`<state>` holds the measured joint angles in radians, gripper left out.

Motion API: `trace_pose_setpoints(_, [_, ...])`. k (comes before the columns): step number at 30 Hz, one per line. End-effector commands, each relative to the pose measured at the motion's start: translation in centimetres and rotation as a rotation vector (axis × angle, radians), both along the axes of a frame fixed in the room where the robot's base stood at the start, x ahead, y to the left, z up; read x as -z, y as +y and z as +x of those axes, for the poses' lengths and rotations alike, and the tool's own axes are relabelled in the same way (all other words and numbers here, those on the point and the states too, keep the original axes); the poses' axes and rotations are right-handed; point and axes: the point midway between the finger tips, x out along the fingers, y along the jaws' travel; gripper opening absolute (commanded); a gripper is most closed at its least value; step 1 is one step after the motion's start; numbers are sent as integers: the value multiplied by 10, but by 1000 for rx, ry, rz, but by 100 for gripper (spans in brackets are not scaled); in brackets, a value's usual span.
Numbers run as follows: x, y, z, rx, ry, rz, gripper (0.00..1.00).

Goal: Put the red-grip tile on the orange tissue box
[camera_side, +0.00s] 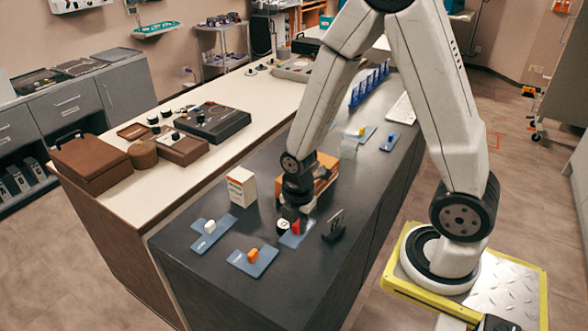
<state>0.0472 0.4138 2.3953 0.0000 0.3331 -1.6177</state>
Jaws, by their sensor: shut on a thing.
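The red-grip tile (297,238) is a blue plate with a small red grip on top. It is below my gripper, near the middle of the dark counter. My gripper (291,221) points down and is shut on the red grip. I cannot tell whether the tile touches the counter or is just above it. The orange tissue box (326,178) stands behind and to the right of my gripper. A pale tissue shows at its top, and my arm hides part of the box.
A white-grip tile (212,234) and an orange-grip tile (252,261) lie to the left and front. A white-and-orange carton (242,187) stands left of my gripper, and a small dark stand (334,227) is close on its right. More blue tiles (390,142) lie farther back.

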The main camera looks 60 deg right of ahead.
Motion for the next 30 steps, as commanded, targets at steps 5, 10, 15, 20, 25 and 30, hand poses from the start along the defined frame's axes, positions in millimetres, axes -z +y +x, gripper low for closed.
trace_pose_setpoints(5, [-15, -38, 14, 8, -5, -1, 0])
trace_pose_setpoints(10, [-30, -77, 22, 8, -5, -1, 0])
trace_pose_setpoints(15, [-46, -116, 23, 8, -4, -2, 0])
trace_pose_setpoints(20, [-62, -154, 19, 8, -4, -2, 0])
trace_pose_setpoints(25, [-77, -186, 11, 5, -3, -1, 0])
trace_pose_setpoints(30, [-86, -204, 5, 2, -1, 0, 0])
